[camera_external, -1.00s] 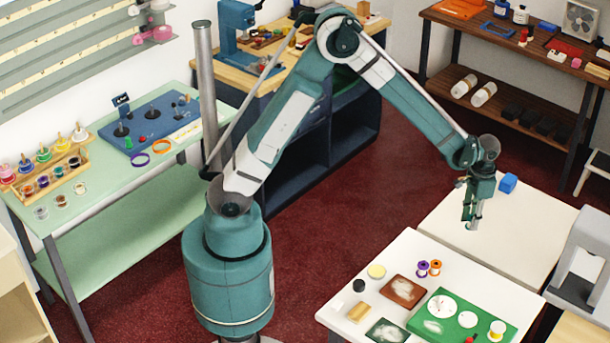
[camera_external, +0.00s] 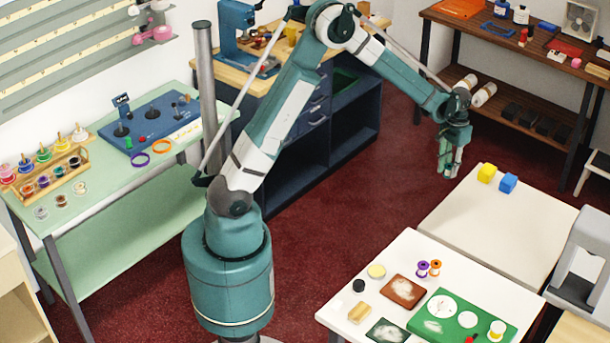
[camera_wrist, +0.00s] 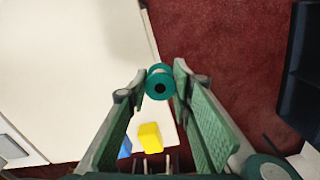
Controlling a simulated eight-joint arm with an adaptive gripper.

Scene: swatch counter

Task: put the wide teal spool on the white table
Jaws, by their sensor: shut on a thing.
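My gripper (camera_external: 449,168) is shut on a teal spool (camera_wrist: 159,82), seen end-on between the fingertips in the wrist view. In the outside view the spool is hard to tell from the green fingers. My gripper is in the air by the far left edge of a white tabletop (camera_external: 500,235). That white top also fills the left of the wrist view (camera_wrist: 70,60), and the spool appears just past its edge, against the red floor. A yellow block (camera_external: 487,172) and a blue block (camera_external: 508,183) stand at the table's far corner.
A nearer white-topped surface (camera_external: 400,255) adjoins it, with purple and orange spools (camera_external: 428,268), a brown tray (camera_external: 403,291) and a green board (camera_external: 462,318). A grey machine (camera_external: 590,250) stands at right. Most of the farther white top is clear.

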